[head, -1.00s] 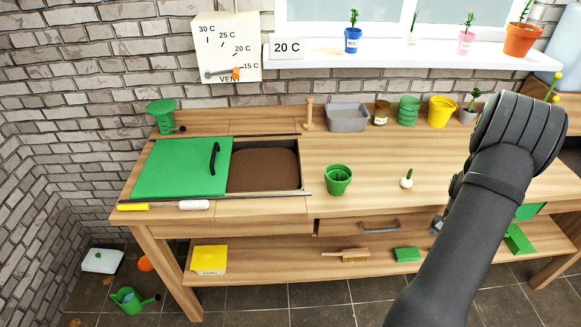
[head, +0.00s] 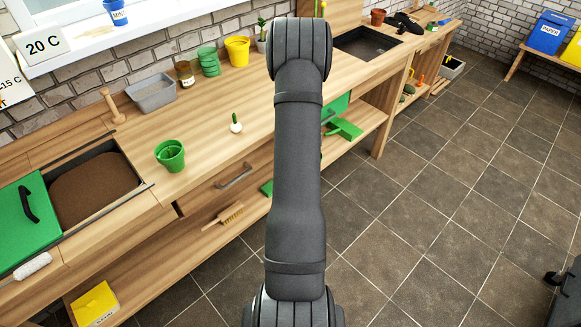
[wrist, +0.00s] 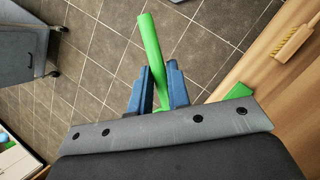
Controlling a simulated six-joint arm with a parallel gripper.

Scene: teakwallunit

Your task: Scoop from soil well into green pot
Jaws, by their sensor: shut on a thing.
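The soil well (head: 97,190), full of brown soil, is sunk in the bench at the left of the head view. A green lid with a black handle (head: 27,215) stands beside its opening on the left. The green pot (head: 170,155) is upright on the bench, right of the well. My gripper (wrist: 160,68) shows in the wrist view, its blue fingers shut on a green handle-like bar (wrist: 150,40), apparently part of a scoop. The bar sticks out past the fingers over the tiled floor. My arm hides the gripper in the head view.
A white bulb with a green shoot (head: 236,123) sits right of the pot. A grey tray (head: 152,94), jars and a yellow pot (head: 237,49) line the bench's back. A brush (head: 223,215) lies on the lower shelf. Open floor lies right of the bench.

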